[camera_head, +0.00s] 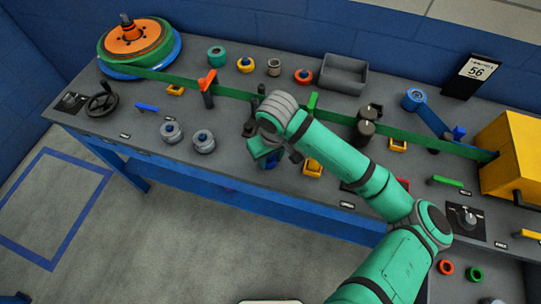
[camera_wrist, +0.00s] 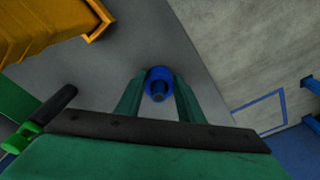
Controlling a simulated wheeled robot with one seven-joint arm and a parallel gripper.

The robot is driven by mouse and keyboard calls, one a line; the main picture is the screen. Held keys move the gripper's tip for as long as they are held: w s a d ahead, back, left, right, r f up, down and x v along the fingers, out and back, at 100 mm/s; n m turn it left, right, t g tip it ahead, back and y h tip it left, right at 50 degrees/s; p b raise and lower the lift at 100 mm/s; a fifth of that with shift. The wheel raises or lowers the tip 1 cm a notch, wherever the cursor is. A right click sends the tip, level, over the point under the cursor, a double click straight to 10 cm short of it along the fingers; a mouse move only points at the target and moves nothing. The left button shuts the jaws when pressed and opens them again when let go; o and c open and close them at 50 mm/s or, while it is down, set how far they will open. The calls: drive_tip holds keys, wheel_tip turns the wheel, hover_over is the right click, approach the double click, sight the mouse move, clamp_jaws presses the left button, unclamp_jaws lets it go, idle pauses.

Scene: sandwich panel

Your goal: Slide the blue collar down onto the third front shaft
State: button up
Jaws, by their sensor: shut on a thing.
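My gripper (camera_head: 266,154) is over the front part of the grey bench, below my green arm. In the wrist view its two green fingers (camera_wrist: 160,86) close on the sides of a blue collar (camera_wrist: 159,73). A darker blue-grey round end, perhaps a shaft, shows in the collar's opening; I cannot tell how far the collar sits along it. In the head view only a little blue of the collar (camera_head: 271,164) shows at the gripper. The third front shaft is mostly hidden by the gripper there. Two front shafts with grey collars (camera_head: 170,132) (camera_head: 203,141) stand to the left.
A green belt (camera_head: 235,93) runs across the bench from a reel (camera_head: 137,45) to a yellow box (camera_head: 509,158). Dark rollers (camera_head: 366,125) stand right of my wrist. A grey bin (camera_head: 343,74) and several loose collars lie at the back.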

drive_tip(key=shift+f, duration=0.1)
drive_tip(key=o, duration=1.1)
drive_tip(key=shift+o, duration=0.2)
drive_tip(key=shift+r, duration=5.25)
